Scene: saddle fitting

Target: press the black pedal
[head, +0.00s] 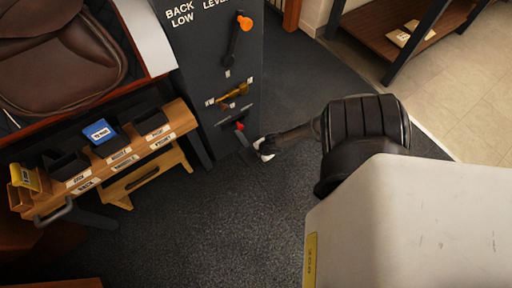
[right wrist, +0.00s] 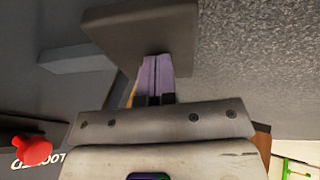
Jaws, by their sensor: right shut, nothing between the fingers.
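A dark slab-like block, which looks like the black pedal (right wrist: 140,28), fills the top middle of the right wrist view, low by the grey cabinet. My right gripper's fingers (right wrist: 155,60) are together and empty, with their tips at the near edge of this slab. I cannot tell whether they touch it. In the head view my right gripper (head: 262,150) is low at the foot of the cabinet, and the pedal is mostly hidden there. My left gripper is not in view.
The dark grey cabinet (head: 212,80) carries an orange-knobbed lever (head: 243,24), a brass handle (head: 234,92) and a red knob (head: 239,126). A wooden rack (head: 110,160) with labelled bins stands left. Dark carpet (head: 220,225) in front is clear.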

